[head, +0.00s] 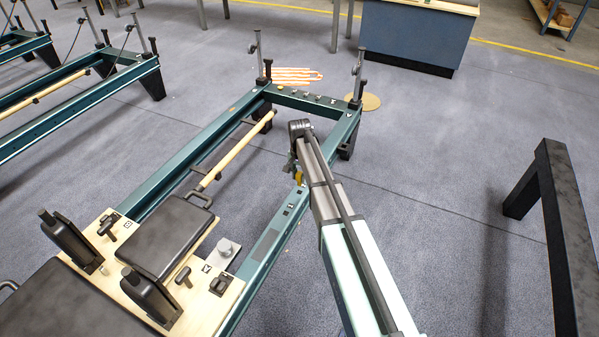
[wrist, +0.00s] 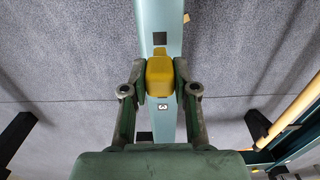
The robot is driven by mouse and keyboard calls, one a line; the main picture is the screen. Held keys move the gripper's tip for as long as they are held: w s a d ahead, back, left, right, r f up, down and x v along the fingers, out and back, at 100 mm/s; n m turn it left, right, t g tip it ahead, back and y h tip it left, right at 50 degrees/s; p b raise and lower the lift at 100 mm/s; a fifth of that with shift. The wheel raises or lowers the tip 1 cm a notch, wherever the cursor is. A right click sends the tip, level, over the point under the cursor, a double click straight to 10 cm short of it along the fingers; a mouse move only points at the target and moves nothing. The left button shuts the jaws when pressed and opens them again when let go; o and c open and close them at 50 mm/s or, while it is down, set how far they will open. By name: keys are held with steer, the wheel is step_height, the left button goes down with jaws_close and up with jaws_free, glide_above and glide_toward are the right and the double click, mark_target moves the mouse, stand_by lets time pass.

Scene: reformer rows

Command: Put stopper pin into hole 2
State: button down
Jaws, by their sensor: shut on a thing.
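The stopper pin shows as a yellow head (wrist: 160,78) between the fingertips of my gripper (wrist: 160,70) in the wrist view. My gripper is shut on it, over the teal rail (wrist: 173,122) of the reformer frame. In the rail, one dark square hole (wrist: 159,39) lies beyond the pin and another (wrist: 144,136) lies nearer. A small white number label (wrist: 163,107) sits just below the pin; its digit is too small to be sure of. The pin's lower end is hidden, so I cannot tell whether it is in a hole. In the head view, the yellow head (head: 299,178) is partly hidden by my arm.
The reformer's black carriage pad (head: 170,235) and wooden shoulder-rest board (head: 205,290) are at lower left. A wooden bar (head: 235,150) lies inside the frame. Metal posts (head: 357,75) stand at its far corners. A black beam stand (head: 560,220) is at right, with clear floor between.

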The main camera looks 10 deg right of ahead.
mark_target(299, 185)
steer(key=shift+f, duration=1.5)
steer(key=shift+p, duration=0.7)
stand_by(1.0)
steer(key=shift+f+b, duration=0.4)
steer(key=shift+f, duration=1.7)
steer(key=c, duration=0.8)
jaws_free()
steer(key=shift+r, duration=0.1)
step_height(299, 185, up, 12)
steer(key=shift+f, duration=0.1)
